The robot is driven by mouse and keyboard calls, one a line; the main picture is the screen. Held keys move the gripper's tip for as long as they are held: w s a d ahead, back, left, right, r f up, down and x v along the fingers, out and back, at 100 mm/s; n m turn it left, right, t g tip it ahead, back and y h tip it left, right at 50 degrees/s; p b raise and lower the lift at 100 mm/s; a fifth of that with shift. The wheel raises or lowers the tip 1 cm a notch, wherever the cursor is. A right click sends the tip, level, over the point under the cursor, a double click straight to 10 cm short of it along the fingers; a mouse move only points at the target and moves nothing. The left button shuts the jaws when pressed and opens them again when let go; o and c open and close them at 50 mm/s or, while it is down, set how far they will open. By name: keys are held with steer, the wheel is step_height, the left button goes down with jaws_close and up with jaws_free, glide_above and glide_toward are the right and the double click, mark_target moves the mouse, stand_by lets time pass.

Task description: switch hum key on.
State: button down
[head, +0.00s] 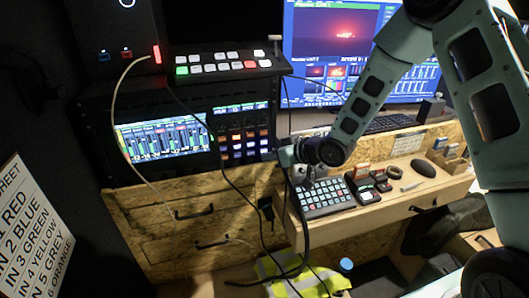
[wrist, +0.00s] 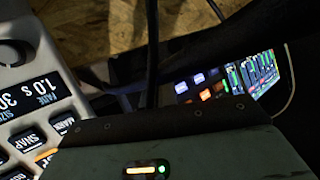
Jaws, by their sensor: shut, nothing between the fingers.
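The panel of lit keys (head: 243,140) sits in the rack right of the meter screen, with rows glowing white, orange and blue. Some of its keys also show lit in the wrist view (wrist: 205,86). No label reading hum is legible, so I cannot tell which key it is. My gripper (head: 304,182) is shut and empty, to the right of and below that panel, near the left end of the key deck (head: 326,198). In the wrist view its housing fills the bottom and the fingertips are hidden.
The meter screen (head: 165,138) is left of the lit keys. A switcher (head: 222,65) stands on top of the rack. Dark cables hang between rack and desk. The desk holds small boxes and a mouse (head: 423,168). A yellow vest (head: 290,278) lies below.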

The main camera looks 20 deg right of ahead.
steer(key=s+b, duration=0.1)
steer(key=s, duration=0.5)
stand_by(0.6)
steer(key=s+a+r+n+g+h, duration=0.1)
steer(key=s+a+r+g+h, duration=0.1)
steer(key=s, duration=0.8)
steer(key=s+a+r+n+g+h, duration=0.1)
steer(key=s+r+g, duration=0.3)
steer(key=s, duration=0.6)
steer(key=s+a+r+g+h, duration=0.2)
steer(key=s+a+g+h, duration=0.1)
steer(key=s, duration=0.8)
steer(key=shift+a+r+n+g+h, duration=0.4)
steer(key=shift+a+h, duration=0.05)
steer(key=shift+h, duration=0.05)
